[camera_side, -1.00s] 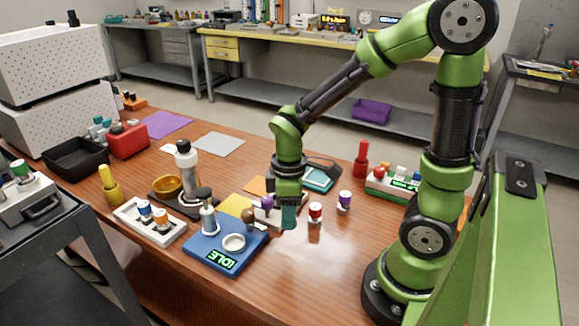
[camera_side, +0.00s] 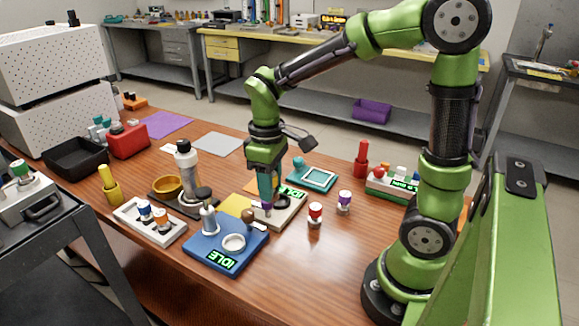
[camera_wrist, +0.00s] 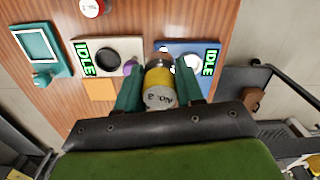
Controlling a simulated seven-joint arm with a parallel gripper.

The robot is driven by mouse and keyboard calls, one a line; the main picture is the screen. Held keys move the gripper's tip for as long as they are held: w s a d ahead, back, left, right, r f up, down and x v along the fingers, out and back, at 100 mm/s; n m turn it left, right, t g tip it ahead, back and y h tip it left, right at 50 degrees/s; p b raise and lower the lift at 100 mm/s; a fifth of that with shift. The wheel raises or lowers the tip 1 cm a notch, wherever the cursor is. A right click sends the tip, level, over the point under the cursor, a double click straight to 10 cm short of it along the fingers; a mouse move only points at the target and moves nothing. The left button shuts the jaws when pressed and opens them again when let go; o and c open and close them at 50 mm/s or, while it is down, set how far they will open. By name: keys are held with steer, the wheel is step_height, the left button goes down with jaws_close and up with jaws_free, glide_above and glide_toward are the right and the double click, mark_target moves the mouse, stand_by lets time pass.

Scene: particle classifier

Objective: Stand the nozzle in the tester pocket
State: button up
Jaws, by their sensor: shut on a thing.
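My gripper (camera_side: 266,196) is shut on a short cylinder, taken as the nozzle (camera_wrist: 160,86), with a yellow band and a pale, marked end facing the wrist camera. The fingers are on both its sides; the side view mostly hides it. The gripper is over or beside a white device (camera_side: 290,208) with a green IDLE display, a dark round recess and a purple knob (camera_wrist: 131,67). A blue device (camera_side: 210,250) with an IDLE display and a white ring (camera_side: 234,242) is at front left. I cannot tell which device is the tester, or whether the nozzle touches either.
A teal-framed device (camera_side: 318,178) is behind. Bare wood (camera_side: 310,270) lies at the front right.

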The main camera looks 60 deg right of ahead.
steer(key=s+f+n, duration=0.4)
steer(key=shift+s+f, duration=0.2)
steer(key=shift+d, duration=0.1)
step_height(320, 180, down, 10)
steer(key=shift+r, duration=0.2)
steer(key=shift+f, duration=0.15)
steer(key=o, duration=1.1)
